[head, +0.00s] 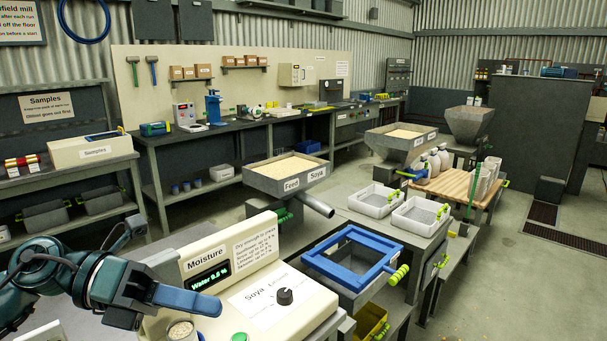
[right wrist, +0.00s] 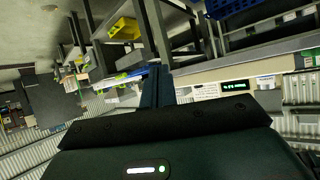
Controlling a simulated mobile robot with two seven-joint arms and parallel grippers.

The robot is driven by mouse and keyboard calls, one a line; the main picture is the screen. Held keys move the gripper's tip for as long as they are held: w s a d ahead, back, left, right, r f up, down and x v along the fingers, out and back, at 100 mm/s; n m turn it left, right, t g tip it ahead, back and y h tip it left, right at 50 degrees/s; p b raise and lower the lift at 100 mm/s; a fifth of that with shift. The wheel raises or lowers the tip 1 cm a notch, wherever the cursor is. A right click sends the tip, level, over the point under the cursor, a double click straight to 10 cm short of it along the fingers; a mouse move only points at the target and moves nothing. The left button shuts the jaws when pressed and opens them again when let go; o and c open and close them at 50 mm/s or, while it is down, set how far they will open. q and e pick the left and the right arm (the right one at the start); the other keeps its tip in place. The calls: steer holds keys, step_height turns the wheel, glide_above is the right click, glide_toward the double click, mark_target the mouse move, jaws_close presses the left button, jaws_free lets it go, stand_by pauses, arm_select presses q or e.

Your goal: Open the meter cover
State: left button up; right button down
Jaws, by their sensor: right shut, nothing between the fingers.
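The cream moisture meter (head: 262,262) stands in front of me in the head view. Its screen (head: 208,278) reads "Water 9.5 %", and a dark knob (head: 285,296) is on its front panel. A round well or cup of pale grain (head: 181,330) shows at the near left, partly cut by the frame. I cannot clearly pick out the cover. My left gripper (head: 205,304) is over the meter's left part, just above the grain; its blue fingers show as one shape, and contact is unclear. My right gripper (right wrist: 160,82) is shut and empty in the right wrist view, away from the meter.
A blue-framed tray (head: 352,258) with a green handle stands right of the meter. Behind are a feed hopper (head: 286,172) and white trays (head: 375,199). A yellow bin (head: 370,322) sits below. A samples box (head: 91,149) is on the left bench. Open floor lies at right.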

arm_select(q)
steer(key=w+f+n+t+y+p, duration=0.1)
steer(key=w+f+n+t, duration=0.15)
steer(key=n+t, duration=0.4)
steer(key=w+f+n+t+y, duration=0.1)
steer(key=f+n+t, duration=0.3)
steer(key=n, duration=0.6)
steer(key=w+f+n+t+y+p, duration=0.15)
steer(key=f+n+t, duration=0.3)
steer(key=n, duration=0.45)
steer(key=s+f+n+g+y, duration=0.2)
steer(key=s+f+n, duration=0.2)
steer(key=f, duration=0.3)
steer(key=s+d+f+n+g+y, duration=0.1)
steer(key=s+f+n+g+y, duration=0.1)
steer(key=f, duration=0.6)
steer(key=s+f+n+g+y, duration=0.1)
steer(key=s+f+n+y, duration=0.3)
steer(key=s+f+n, duration=0.2)
steer(key=shift+s+d+f+n+g+p, duration=0.2)
steer(key=shift+s+f+n+g+p, duration=0.15)
steer(key=shift+f+n, duration=0.5)
arm_select(e)
steer(key=shift+s+d+r+g+h, duration=0.1)
steer(key=shift+s+d+g+h, duration=0.3)
steer(key=shift+s+d, duration=0.15)
